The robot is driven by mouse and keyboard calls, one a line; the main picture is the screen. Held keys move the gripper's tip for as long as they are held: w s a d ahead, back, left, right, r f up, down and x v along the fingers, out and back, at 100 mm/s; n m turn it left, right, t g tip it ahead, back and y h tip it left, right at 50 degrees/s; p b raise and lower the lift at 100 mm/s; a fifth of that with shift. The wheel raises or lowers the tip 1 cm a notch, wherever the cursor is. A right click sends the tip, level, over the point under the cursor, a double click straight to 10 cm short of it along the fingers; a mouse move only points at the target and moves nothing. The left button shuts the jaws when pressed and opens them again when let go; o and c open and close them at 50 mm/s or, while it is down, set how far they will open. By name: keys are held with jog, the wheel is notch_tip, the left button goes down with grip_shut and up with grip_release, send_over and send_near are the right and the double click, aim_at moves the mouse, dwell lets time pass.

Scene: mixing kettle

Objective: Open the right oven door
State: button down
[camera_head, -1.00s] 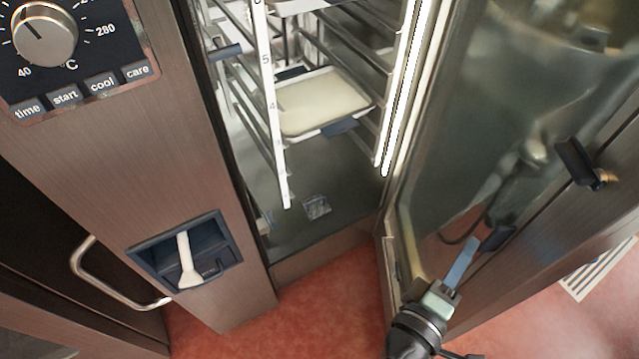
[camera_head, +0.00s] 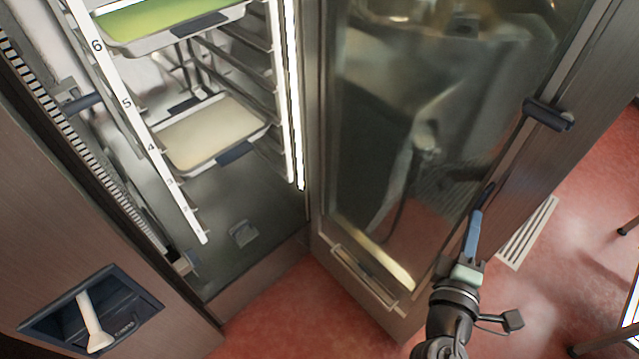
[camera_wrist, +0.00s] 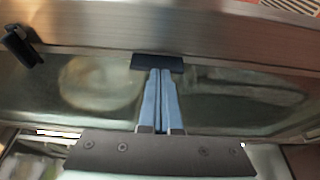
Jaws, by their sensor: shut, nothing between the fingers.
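The right oven door (camera_head: 440,110), a glass panel in a metal frame, stands swung open to the right of the oven cavity. A dark latch handle (camera_head: 548,114) sits on its outer frame; a dark handle also shows at the left in the wrist view (camera_wrist: 22,45). My gripper (camera_head: 474,215) is shut and empty, its blue fingers by the inner side of the door near its free edge. In the wrist view my fingertips (camera_wrist: 160,72) reach a small dark block (camera_wrist: 157,62) on the door frame; whether they touch it I cannot tell.
The open cavity holds a rack (camera_head: 150,130) with trays, one with pale contents (camera_head: 212,135) and one green (camera_head: 165,18). A panel with a white lever (camera_head: 92,322) is at lower left.

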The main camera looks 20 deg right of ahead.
jog(key=shift+w+d, duration=0.2)
jog(key=shift+d, duration=1.15)
